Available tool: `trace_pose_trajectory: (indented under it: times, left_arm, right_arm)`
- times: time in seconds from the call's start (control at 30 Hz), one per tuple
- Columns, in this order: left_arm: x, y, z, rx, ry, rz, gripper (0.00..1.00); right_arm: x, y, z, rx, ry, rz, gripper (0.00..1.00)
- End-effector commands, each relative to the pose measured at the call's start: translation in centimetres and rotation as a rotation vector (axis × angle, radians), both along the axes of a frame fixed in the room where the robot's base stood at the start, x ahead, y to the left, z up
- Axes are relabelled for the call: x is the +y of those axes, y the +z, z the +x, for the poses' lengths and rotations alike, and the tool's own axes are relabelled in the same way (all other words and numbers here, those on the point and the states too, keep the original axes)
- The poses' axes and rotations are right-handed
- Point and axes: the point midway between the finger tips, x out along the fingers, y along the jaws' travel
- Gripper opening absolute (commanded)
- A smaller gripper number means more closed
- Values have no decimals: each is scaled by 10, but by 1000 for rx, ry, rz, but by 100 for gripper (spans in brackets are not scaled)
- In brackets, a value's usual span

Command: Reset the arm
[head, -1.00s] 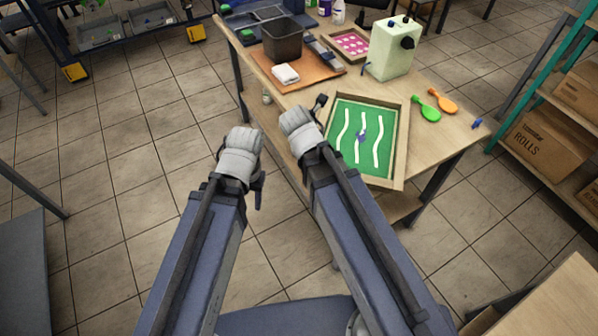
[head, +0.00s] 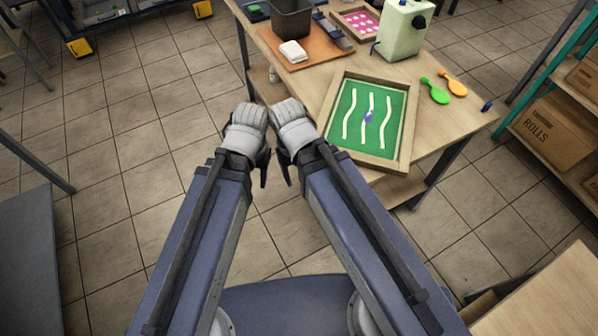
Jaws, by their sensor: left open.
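My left gripper (head: 263,168) hangs below the grey-white wrist of my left arm, over the tiled floor in front of the table. It is open and holds nothing that I can see. My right gripper (head: 284,170) is close beside it on the right, also clear of the table. Only a dark finger of it shows below the wrist, so its opening is hidden. Both arms reach forward nearly side by side.
A wooden table (head: 455,120) stands ahead, with a wood-framed green tray (head: 357,124) with white wavy strips, green (head: 436,92) and orange (head: 454,84) paddles, a black bin (head: 291,18), a white cloth (head: 293,51) and a pale green machine (head: 402,32). Shelving with cartons (head: 550,130) is at right.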

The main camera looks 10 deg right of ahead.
Motion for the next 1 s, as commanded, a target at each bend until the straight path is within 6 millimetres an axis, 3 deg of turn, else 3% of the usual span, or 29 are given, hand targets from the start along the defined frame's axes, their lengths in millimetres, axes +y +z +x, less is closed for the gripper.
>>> trace_pose_trajectory:
  times: [0.27,0.53,1.0]
  left_arm:
    - [0,4,0,0,0,0,50]
    - [0,43,0,0,0,0,50]
    - [0,39,0,0,0,0,50]
  right_arm:
    - [0,4,0,-1,2,0,67]
    - [0,43,1,-2,3,0,67]
    - [0,39,1,-2,3,0,67]
